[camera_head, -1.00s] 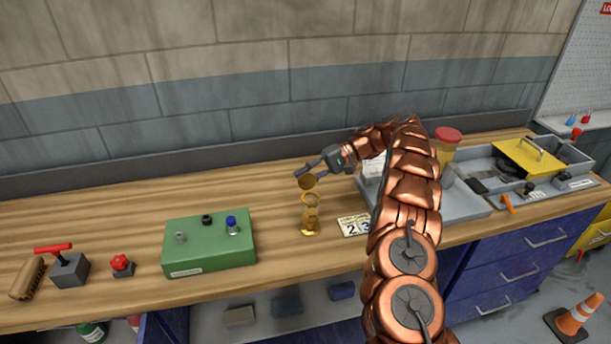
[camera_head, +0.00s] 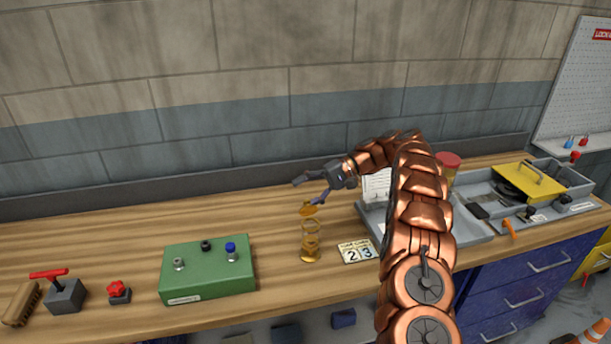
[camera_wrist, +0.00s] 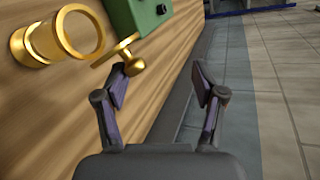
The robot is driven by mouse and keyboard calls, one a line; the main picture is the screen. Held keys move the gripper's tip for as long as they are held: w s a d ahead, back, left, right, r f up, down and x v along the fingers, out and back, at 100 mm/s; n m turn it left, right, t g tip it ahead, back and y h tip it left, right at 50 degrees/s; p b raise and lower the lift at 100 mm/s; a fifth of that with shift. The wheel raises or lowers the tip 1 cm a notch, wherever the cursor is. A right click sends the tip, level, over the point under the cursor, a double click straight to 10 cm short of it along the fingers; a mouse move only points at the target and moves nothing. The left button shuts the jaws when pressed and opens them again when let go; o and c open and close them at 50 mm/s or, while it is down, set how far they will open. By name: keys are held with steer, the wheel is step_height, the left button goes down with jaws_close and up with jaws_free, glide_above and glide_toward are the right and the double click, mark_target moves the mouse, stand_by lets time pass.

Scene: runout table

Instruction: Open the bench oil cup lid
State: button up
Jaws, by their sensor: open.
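The brass bench oil cup (camera_head: 310,252) stands upright on the wooden bench. Its lid (camera_head: 311,209) is raised and tilted above the rim, at the far side of the mouth. In the wrist view the cup (camera_wrist: 36,45) shows its open round mouth at upper left, with the lid and its small knob (camera_wrist: 132,67) off to one side of it. My gripper (camera_head: 311,190) is open and empty, just above the lid. In the wrist view my gripper (camera_wrist: 163,83) has its fingers wide apart. The left fingertip is close to the knob; I cannot tell whether they touch.
A green box (camera_head: 207,268) with small fittings stands left of the cup. A number card (camera_head: 357,252) lies close on its right. A grey tray (camera_head: 480,226) and a red-lidded jar (camera_head: 447,168) are farther right. Bare bench lies behind the green box.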

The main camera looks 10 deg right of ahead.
steer(key=o, duration=0.4)
steer(key=r, duration=0.4)
steer(key=shift+w+d+r, duration=0.1)
steer(key=shift+w, duration=0.1)
steer(key=shift+s+r, duration=0.25)
steer(key=shift+r, duration=0.2)
steer(key=c, duration=0.4)
steer(key=shift+w+r, duration=0.1)
steer(key=shift+r, duration=0.65)
steer(key=shift+c, duration=0.2)
